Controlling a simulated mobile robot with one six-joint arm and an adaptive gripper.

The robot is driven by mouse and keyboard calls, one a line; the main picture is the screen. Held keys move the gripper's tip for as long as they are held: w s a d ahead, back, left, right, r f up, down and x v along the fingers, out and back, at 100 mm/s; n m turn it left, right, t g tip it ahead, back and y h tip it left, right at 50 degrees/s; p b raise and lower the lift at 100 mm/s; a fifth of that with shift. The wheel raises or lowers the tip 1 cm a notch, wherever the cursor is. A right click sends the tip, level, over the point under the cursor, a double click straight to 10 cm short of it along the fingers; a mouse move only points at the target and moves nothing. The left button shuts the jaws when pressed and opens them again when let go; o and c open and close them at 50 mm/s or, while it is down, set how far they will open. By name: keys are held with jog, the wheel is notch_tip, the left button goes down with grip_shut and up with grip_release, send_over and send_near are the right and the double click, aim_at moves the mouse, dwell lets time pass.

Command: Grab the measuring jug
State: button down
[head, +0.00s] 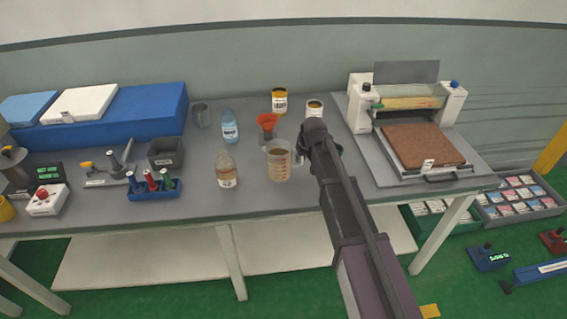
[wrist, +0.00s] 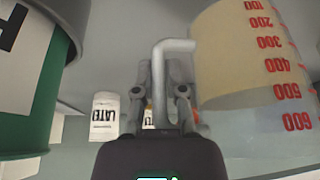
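The measuring jug (head: 279,166) stands on the grey table in the head view, clear with a yellowish fill and red markings. In the wrist view the jug (wrist: 238,55) fills the upper right, with red numbers on its side. Its pale handle (wrist: 177,47) reaches down between the fingers of my gripper (wrist: 165,95). The fingers stand apart on either side of the handle; the left one looks close to it, and a gap shows on the right. In the head view my gripper (head: 308,146) is just right of the jug, its fingertips mostly hidden by my arm.
A green can (wrist: 28,75) is close left in the wrist view. A bottle (head: 227,170) stands left of the jug, an orange funnel (head: 267,121) behind it. Yellow-topped containers (head: 279,101) stand further back. A press-like machine (head: 410,135) is at right.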

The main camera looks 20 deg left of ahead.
jog(key=shift+r+p, duration=0.35)
jog(key=shift+p, duration=0.05)
dwell(0.5)
jog(key=shift+r+p, duration=1.5)
jog(key=s+d, duration=0.2)
jog(key=s, duration=0.5)
jog(key=s+d+r+p, duration=0.1)
jog(key=s+d, duration=0.2)
jog(key=s, duration=0.4)
jog(key=shift+s+r, duration=0.15)
jog(key=shift+s, duration=0.25)
jog(key=shift+s+d, duration=0.1)
jog(key=shift+s, duration=0.05)
